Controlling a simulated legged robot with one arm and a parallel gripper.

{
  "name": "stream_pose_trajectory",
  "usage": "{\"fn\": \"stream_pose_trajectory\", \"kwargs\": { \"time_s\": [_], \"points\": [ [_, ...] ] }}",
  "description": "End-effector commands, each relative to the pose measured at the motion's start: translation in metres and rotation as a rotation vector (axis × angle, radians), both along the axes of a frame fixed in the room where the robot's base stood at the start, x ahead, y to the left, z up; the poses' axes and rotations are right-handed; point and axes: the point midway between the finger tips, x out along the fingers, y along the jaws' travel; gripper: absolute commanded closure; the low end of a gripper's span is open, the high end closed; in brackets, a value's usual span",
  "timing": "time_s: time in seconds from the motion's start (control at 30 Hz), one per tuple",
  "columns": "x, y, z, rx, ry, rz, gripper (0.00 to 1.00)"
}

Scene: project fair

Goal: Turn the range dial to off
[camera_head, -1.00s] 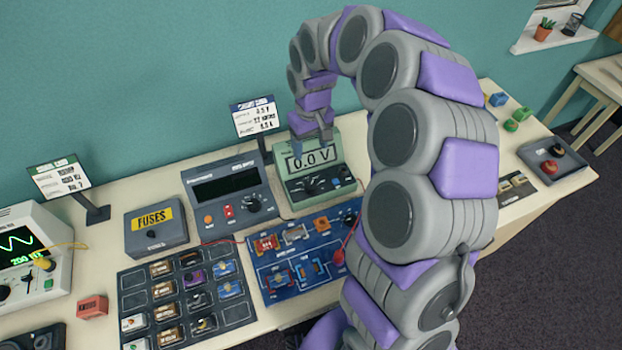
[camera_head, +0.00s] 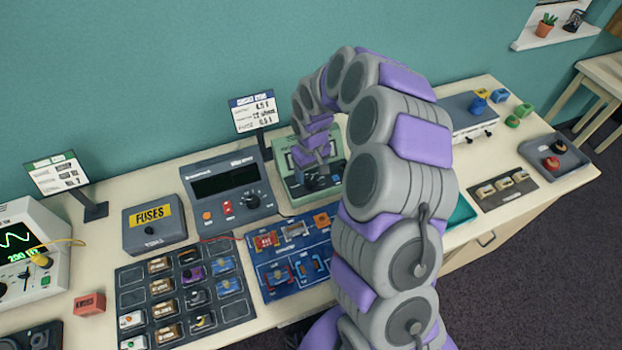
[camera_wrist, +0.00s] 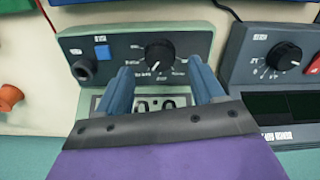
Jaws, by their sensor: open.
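The green meter (camera_head: 283,188) stands at the back of the bench; it also shows in the wrist view (camera_wrist: 208,40). Its round black range dial (camera_wrist: 160,53) has labels printed around it, too small to read surely. My gripper (camera_wrist: 165,73) is open and empty, its two blue fingers reaching toward the dial from both sides. I cannot tell whether they touch it. In the head view my gripper (camera_head: 316,172) is over the meter's front and hides most of its display and dial.
A grey bench instrument (camera_head: 226,193) with its own dial stands left of the meter. A blue circuit board (camera_head: 290,262) lies in front. A blue button (camera_wrist: 102,52) and a round socket (camera_wrist: 84,69) sit beside the dial. A sign (camera_head: 254,114) stands behind.

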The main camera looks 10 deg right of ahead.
Motion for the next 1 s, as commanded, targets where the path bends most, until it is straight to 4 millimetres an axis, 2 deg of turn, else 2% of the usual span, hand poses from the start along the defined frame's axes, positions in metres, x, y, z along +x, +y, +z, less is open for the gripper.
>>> {"fn": "stream_pose_trajectory", "kwargs": {
  "time_s": [0.1, 0.27, 0.63, 1.0],
  "points": [
    [0.0, 0.0, -0.018, 0.0, 0.001, 0.0, 0.32],
    [-0.001, 0.0, -0.032, 0.0, 0.001, 0.0, 0.32],
    [0.0, 0.0, -0.036, 0.0, -0.001, 0.0, 0.32],
    [0.0, 0.0, -0.036, 0.0, -0.001, 0.0, 0.68]
  ]
}}
